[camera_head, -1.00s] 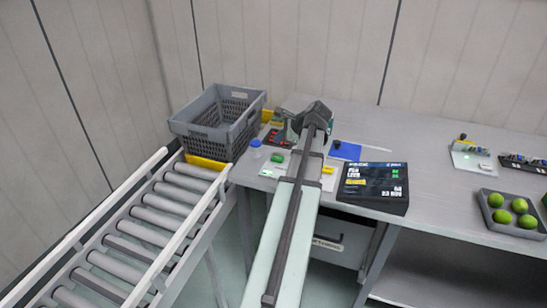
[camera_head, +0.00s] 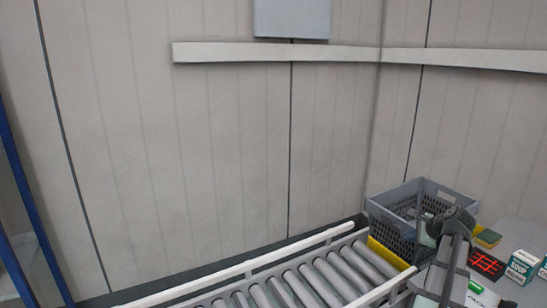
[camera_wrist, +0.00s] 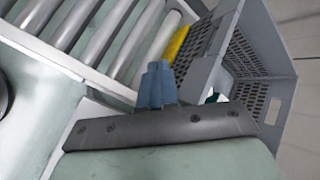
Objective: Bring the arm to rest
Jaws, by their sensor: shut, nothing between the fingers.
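My gripper (camera_wrist: 157,85) shows in the wrist view as two blue-grey fingers pressed together, with nothing between them. In that view it points toward the roller conveyor, with the grey crate just to its right. I cannot tell how far it is from either. In the head view my arm (camera_head: 449,245) rises from the lower right, its dark joint overlapping the right side of the crate. The fingers are not clearly visible there.
The grey crate (camera_head: 388,213) stands at the conveyor's far end, by a yellow strip (camera_head: 385,254); something pale lies inside. The roller conveyor (camera_head: 290,287) is empty. On the table at right are a soup box (camera_head: 522,266), a red-and-black item (camera_head: 486,262) and a green item (camera_head: 476,287).

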